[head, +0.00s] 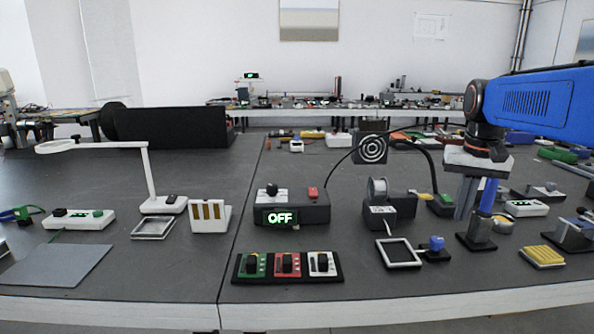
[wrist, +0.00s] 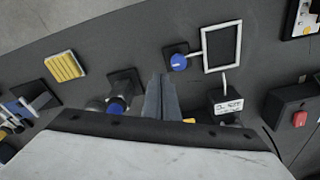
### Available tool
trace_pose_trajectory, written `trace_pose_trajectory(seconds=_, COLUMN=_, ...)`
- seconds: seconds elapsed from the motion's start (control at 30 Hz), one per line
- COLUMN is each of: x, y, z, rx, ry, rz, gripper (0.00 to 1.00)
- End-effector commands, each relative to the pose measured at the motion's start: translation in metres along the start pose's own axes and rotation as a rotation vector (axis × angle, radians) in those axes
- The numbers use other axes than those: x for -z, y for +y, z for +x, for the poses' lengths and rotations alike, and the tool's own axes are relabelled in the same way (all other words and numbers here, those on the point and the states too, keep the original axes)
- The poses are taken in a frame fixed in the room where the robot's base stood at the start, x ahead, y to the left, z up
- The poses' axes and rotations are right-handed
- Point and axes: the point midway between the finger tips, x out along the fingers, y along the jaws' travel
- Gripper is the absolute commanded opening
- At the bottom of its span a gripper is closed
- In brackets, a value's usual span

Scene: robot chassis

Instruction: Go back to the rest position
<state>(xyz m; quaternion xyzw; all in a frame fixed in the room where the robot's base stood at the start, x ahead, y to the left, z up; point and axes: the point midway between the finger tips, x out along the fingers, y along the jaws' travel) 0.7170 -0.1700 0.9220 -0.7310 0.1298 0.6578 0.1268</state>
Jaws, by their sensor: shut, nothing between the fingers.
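My gripper (head: 464,212) hangs from my blue arm at the right of the head view, its fingers pointing down. The fingers are shut together with nothing between them, as the wrist view (wrist: 160,88) also shows. They are over the dark bench (head: 350,222), beside a blue upright handle (head: 487,198) on a black base. I cannot tell how far the fingertips are above the bench.
A white square frame with a blue knob (head: 437,243) stands left of my gripper. A yellow ribbed block (head: 542,257) lies to the right.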

Motion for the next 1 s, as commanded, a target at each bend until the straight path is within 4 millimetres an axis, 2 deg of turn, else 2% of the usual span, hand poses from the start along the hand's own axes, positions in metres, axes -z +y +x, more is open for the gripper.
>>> trace_pose_trajectory(seconds=0.03, x=-0.017, y=-0.003, z=0.001, rx=0.004, ry=0.015, rz=-0.019, gripper=0.0)
trace_pose_trajectory(seconds=0.1, x=-0.038, y=-0.007, z=0.006, rx=0.009, ry=0.038, rz=-0.045, gripper=0.0)
trace_pose_trajectory(seconds=0.37, x=-0.113, y=-0.015, z=0.032, rx=0.029, ry=0.12, rz=-0.145, gripper=0.0)
trace_pose_trajectory(seconds=0.7, x=-0.205, y=-0.015, z=0.085, rx=0.057, ry=0.227, rz=-0.271, gripper=0.0)
trace_pose_trajectory(seconds=0.9, x=-0.245, y=-0.012, z=0.117, rx=0.072, ry=0.279, rz=-0.332, gripper=0.0)
trace_pose_trajectory(seconds=1.0, x=-0.256, y=-0.011, z=0.127, rx=0.076, ry=0.294, rz=-0.349, gripper=0.0)
